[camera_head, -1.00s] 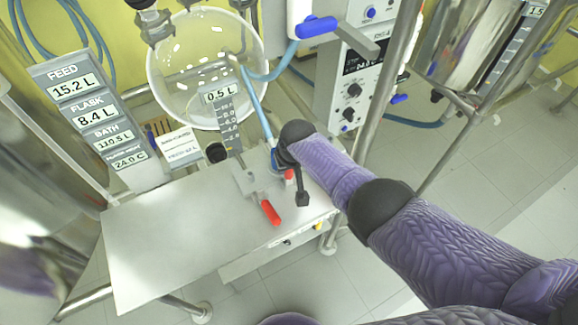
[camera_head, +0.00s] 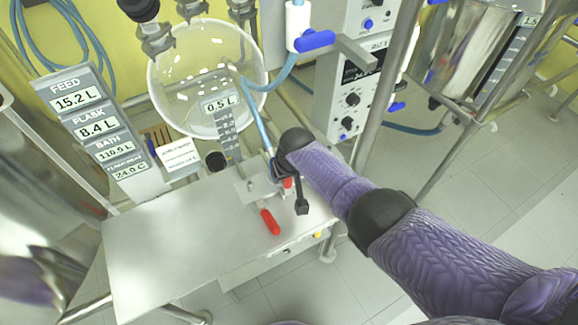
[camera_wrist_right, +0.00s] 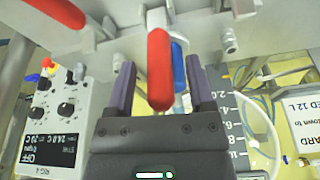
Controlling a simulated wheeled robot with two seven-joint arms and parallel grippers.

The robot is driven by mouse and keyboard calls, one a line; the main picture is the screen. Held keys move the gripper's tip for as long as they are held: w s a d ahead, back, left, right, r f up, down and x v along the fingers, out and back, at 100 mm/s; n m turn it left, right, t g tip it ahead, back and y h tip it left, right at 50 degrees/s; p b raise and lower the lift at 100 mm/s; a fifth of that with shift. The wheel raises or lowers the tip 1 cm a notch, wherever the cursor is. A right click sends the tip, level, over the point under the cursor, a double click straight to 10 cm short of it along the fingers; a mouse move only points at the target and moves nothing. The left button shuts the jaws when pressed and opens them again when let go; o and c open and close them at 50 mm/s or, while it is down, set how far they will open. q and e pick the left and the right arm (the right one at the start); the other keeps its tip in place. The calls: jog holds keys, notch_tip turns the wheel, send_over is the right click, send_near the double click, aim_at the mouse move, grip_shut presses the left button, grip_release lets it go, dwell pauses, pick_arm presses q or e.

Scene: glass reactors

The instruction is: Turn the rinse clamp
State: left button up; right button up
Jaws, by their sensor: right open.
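A red-handled clamp (camera_wrist_right: 159,70) shows in the wrist view; its handle stands between the fingers of my right gripper (camera_wrist_right: 156,82), with a gap on both sides. My right gripper is open. A blue handle (camera_wrist_right: 178,68) is just behind the red one. In the head view my right gripper is low at the right end of the steel table, largely hidden by my wrist. A small red tip (camera_head: 287,183) shows beside it. A second, larger red handle (camera_head: 269,222) points toward the table's front edge. No label tells which is the rinse clamp. My left gripper is out of view.
The steel table (camera_head: 165,250) is bare on its left. A clear vessel (camera_head: 207,75) and a 0.5 L scale (camera_head: 219,105) stand behind. A control box (camera_head: 352,95) and steel posts are close on the right. The display panel (camera_head: 95,125) stands left.

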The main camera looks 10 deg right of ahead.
jog(key=p+v, duration=0.6)
jog(key=v, duration=0.3)
